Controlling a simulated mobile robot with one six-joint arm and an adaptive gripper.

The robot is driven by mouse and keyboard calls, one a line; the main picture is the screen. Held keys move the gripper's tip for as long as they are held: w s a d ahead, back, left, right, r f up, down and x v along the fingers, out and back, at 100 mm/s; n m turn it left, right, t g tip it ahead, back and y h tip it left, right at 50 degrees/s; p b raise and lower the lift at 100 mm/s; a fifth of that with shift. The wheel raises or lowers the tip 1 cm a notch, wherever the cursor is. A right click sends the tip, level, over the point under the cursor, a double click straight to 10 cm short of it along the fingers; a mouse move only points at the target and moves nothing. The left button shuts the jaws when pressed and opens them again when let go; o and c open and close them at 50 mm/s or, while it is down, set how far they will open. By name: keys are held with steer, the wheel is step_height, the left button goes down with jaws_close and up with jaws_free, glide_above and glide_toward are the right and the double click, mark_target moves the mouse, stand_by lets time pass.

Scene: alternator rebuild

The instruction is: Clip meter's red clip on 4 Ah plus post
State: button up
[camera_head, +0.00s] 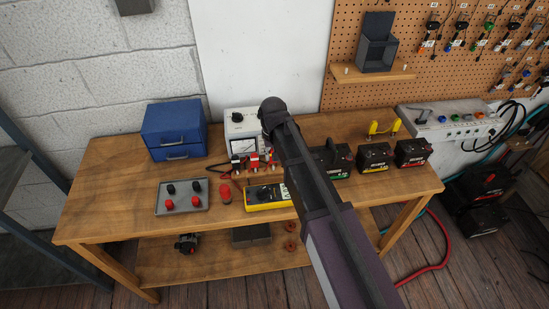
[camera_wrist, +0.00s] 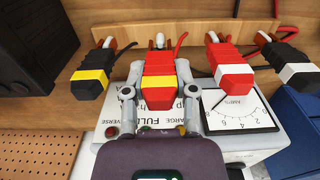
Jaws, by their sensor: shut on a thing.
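My gripper (camera_wrist: 159,84) is shut on a red clip with a yellow band (camera_wrist: 158,68), one finger on each side of it. A black clip with a yellow band (camera_wrist: 92,72) is to its left in the wrist view, and a red clip with a white band (camera_wrist: 231,66) is to its right. A yellow meter (camera_head: 266,197) lies on the bench in the head view. Three black batteries stand at the right: green-marked (camera_head: 337,171), yellow-marked (camera_head: 373,158) and red-marked (camera_head: 412,152). Their capacity labels are unreadable. My arm hides the gripper's fingertips in the head view.
A white box with a dial (camera_head: 239,124) stands at the back, beside the blue drawer cabinet (camera_head: 174,130). A grey tray (camera_head: 182,211) with red and black caps lies at the front left. The bench's front right is clear.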

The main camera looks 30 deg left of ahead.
steer(key=shift+r+p, duration=1.1)
steer(key=shift+r, duration=0.35)
steer(key=shift+r, duration=0.15)
step_height(320, 180, up, 10)
steer(key=p, duration=1.1)
steer(key=b, duration=0.6)
glide_above(430, 144)
step_height(430, 144, down, 5)
steer(key=shift+w+r, duration=0.1)
stand_by(0.8)
steer(key=shift+f, duration=0.2)
stand_by(0.4)
